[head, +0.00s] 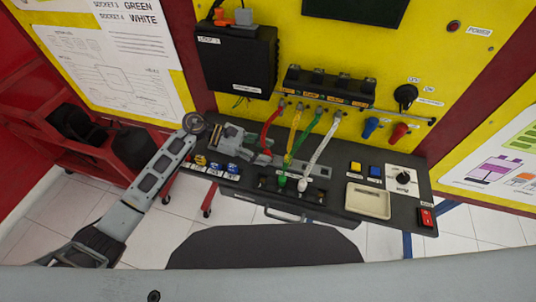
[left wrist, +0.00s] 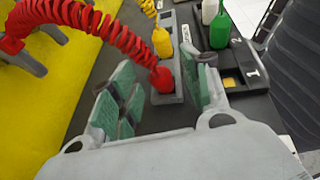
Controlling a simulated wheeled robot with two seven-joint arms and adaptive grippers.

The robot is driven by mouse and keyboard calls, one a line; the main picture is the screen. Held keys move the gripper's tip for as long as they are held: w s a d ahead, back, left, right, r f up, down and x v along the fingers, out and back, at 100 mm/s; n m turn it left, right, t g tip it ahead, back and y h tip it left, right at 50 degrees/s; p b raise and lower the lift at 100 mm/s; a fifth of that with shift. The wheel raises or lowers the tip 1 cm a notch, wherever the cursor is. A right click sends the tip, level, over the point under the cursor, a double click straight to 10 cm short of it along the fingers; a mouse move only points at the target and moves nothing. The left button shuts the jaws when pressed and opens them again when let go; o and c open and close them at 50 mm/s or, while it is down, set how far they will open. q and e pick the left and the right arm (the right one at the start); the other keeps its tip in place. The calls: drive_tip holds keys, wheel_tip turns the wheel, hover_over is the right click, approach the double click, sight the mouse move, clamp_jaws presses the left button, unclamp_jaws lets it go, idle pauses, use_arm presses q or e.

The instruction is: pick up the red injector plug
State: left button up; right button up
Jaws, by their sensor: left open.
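The red injector plug (left wrist: 161,79) stands in a grey socket strip (left wrist: 184,27), with a coiled red cable (left wrist: 95,18) running from it. My left gripper (left wrist: 160,68) is open, its green-padded fingers on either side of the red plug with gaps showing. In the head view, my left gripper (head: 258,155) is over the panel beside the lower end of the red cable (head: 270,127), and partly hides the plug. My right gripper is not in view.
A yellow plug (left wrist: 161,41) stands close behind the red one. A green plug (left wrist: 219,30) and a white plug (left wrist: 210,11) stand beyond in a black block. The panel also carries a beige tray (head: 368,201), buttons and a knob (head: 403,178).

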use_arm(q)
drive_tip(key=c, duration=1)
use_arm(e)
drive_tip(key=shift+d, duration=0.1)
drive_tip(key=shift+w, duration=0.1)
use_arm(q)
drive_tip(key=shift+r, duration=0.4)
drive_tip(key=shift+r+b, duration=1.4)
drive_tip(key=shift+r, duration=7.25)
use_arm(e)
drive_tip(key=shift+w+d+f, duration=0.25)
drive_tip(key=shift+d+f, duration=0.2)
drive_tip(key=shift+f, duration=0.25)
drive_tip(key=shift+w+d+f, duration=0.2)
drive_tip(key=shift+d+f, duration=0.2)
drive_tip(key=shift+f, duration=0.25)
use_arm(q)
drive_tip(key=shift+f, duration=0.1)
